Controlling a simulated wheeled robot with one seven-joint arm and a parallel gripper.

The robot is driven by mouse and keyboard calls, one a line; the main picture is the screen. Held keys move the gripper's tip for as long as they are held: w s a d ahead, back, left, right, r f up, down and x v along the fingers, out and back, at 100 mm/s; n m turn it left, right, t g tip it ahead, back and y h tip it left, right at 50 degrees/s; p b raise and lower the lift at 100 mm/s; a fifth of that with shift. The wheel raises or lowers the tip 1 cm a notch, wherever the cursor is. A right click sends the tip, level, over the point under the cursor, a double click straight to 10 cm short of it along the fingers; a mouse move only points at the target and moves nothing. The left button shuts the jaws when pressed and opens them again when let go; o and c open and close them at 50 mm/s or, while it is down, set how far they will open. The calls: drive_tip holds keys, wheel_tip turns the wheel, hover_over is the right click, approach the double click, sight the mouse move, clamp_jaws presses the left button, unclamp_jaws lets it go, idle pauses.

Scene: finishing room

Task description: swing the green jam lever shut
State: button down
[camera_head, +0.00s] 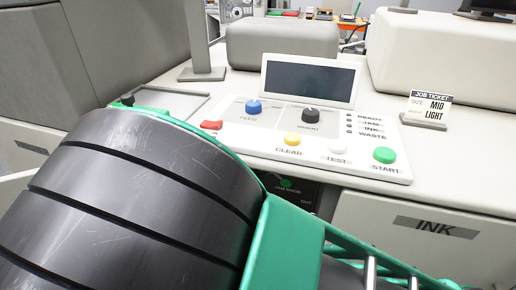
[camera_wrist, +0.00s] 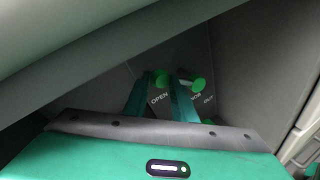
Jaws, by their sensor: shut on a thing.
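The green jam lever shows in the wrist view as a green knob (camera_wrist: 199,84) with a pale bar, on a dark recessed panel marked OPEN. Another green piece shows between my finger tips. My gripper (camera_wrist: 165,79) reaches into the recess with its two teal fingers shut on the lever. The right finger partly covers the lever, so its exact angle is hard to tell. In the head view a small green part of the lever (camera_head: 287,184) shows in the dark recess below the control panel; my arm hides my finger tips there.
The control panel (camera_head: 370,170) with knobs and buttons sits above the recess. A cabinet front marked INK (camera_head: 395,245) lies to its right. In the wrist view a pale overhanging edge (camera_wrist: 70,70) crosses close above my gripper. A job ticket (camera_head: 428,108) stands on the worktop.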

drive_tip(key=c, duration=1.5)
unclamp_jaws()
drive_tip(key=shift+w, duration=0.15)
drive_tip(key=shift+o, duration=0.2)
drive_tip(key=v, duration=1.1)
drive_tip(key=shift+w, duration=0.1)
